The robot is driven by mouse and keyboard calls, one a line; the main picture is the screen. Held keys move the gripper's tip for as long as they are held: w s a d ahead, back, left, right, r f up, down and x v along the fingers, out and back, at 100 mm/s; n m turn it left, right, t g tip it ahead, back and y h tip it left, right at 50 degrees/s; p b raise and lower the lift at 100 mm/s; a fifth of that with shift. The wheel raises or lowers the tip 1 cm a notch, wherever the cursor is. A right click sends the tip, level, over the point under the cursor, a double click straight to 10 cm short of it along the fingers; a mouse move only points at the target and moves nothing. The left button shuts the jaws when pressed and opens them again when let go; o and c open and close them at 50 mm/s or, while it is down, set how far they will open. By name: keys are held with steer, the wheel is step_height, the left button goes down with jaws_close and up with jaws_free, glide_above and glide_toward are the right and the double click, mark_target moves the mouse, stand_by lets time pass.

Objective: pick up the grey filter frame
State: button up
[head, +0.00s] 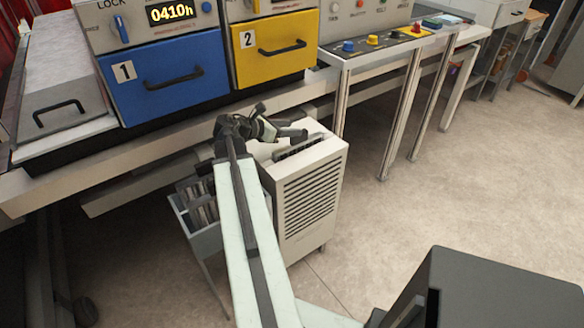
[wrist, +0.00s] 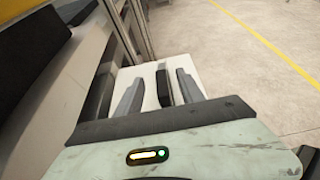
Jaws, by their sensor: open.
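My gripper (head: 287,131) is open and empty, above the top of a beige louvred cabinet (head: 312,192). In the wrist view my gripper (wrist: 156,78) has its two fingers spread over the pale cabinet top (wrist: 147,72). A dark slot with a grey edge (head: 300,147) shows in the cabinet top, just below my fingers in the head view. Several grey, flat frame-like pieces (head: 204,212) stand in an open grey bin (head: 206,239) left of the cabinet, partly hidden by my arm. I cannot tell which piece is the grey filter frame.
A machine with a blue drawer (head: 166,78) marked 1 and a yellow drawer (head: 273,47) marked 2 stands behind the cabinet. Its beige rail (head: 140,150) runs close to my arm. A button panel (head: 378,40) is to the right. The floor (head: 440,190) at right is clear.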

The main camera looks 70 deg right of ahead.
mark_target(305, 136)
steer(key=f+b, duration=0.1)
steer(key=f, duration=0.1)
steer(key=f+b, duration=0.1)
steer(key=f, duration=0.1)
steer(key=shift+w+b, duration=0.2)
steer(key=shift+b, duration=0.1)
steer(key=shift+b+x, duration=1.5)
steer(key=shift+x, duration=2.4)
steer(key=shift+r, duration=0.1)
jaws_close()
